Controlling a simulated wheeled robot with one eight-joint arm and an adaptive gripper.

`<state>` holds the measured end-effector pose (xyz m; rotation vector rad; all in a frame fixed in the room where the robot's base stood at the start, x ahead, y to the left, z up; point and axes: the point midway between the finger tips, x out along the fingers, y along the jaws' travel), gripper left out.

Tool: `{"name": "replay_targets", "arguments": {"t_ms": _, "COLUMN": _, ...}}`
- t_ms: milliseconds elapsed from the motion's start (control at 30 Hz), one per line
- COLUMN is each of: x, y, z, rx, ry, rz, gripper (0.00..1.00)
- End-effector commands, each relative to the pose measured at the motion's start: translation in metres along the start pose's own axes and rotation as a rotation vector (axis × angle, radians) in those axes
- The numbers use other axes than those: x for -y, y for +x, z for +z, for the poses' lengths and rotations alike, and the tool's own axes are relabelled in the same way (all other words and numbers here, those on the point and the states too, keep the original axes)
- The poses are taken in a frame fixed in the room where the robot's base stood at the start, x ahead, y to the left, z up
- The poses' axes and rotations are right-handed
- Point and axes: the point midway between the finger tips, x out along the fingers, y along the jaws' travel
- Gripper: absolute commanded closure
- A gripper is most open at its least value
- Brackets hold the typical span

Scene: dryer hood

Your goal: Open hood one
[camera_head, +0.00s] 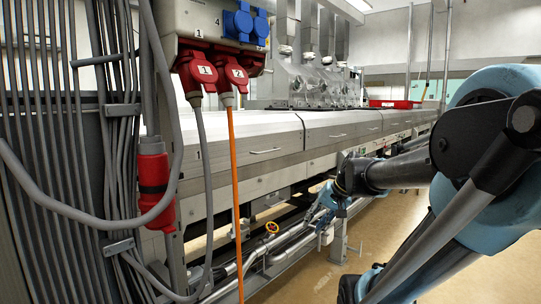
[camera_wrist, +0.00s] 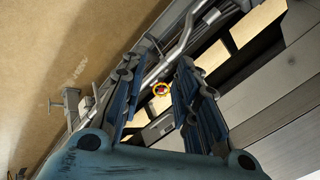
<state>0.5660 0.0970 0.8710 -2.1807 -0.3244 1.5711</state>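Hood one (camera_head: 238,137) is the near, pale grey metal hood section along the left side of the long dryer, with a "1" mark on its near end. It is closed, and its bar handle (camera_head: 265,151) shows on the front face. My gripper (camera_head: 322,210) is below and to the right of that handle, apart from the hood, near the pipes. In the wrist view my gripper (camera_wrist: 155,72) has its two blue fingers spread with nothing between them. Grey machine panels (camera_wrist: 282,125) show at the right there; I cannot tell which section they belong to.
Red plugs (camera_head: 202,72) and an orange cable (camera_head: 234,190) hang before the hood's near end. The tan floor (camera_head: 400,225) at right is open.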

Motion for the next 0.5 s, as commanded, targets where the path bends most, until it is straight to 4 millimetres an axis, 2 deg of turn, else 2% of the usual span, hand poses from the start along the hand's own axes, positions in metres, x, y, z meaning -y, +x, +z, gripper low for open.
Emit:
{"name": "replay_targets", "arguments": {"t_ms": 33, "x": 0.014, "y": -0.002, "z": -0.021, "rx": -0.015, "ry": 0.027, "rz": -0.048, "gripper": 0.71}}
{"name": "replay_targets", "arguments": {"t_ms": 200, "x": 0.061, "y": -0.010, "z": -0.087, "rx": -0.066, "ry": 0.126, "rz": -0.226, "gripper": 0.71}}
{"name": "replay_targets", "arguments": {"t_ms": 500, "x": 0.121, "y": -0.029, "z": -0.213, "rx": -0.150, "ry": 0.317, "rz": -0.533, "gripper": 0.71}}
